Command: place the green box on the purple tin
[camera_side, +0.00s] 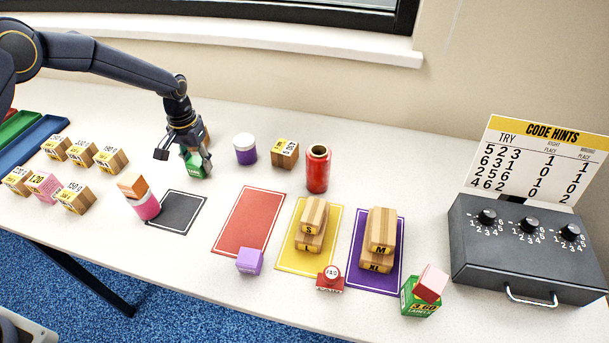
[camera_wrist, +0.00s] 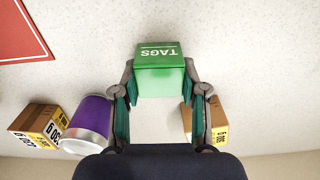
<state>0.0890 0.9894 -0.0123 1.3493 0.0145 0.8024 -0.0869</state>
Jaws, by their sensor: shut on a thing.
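The green box (camera_side: 194,168), marked TAGS in the wrist view (camera_wrist: 160,82), is between the fingers of my gripper (camera_side: 185,160), which is shut on it. My fingertips (camera_wrist: 160,72) press on its two sides. I cannot tell whether its underside touches the table. The purple tin (camera_side: 246,156) with a white lid stands upright to the right of my gripper in the side view, apart from it, with nothing on its lid. It also shows at lower left in the wrist view (camera_wrist: 92,115).
A wooden box (camera_side: 285,154) and a red spool (camera_side: 317,170) stand right of the tin. Another wooden box (camera_wrist: 214,118) is close by my gripper, partly hidden. A black mat (camera_side: 178,212) and a red mat (camera_side: 248,220) lie in front, the black one bare.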

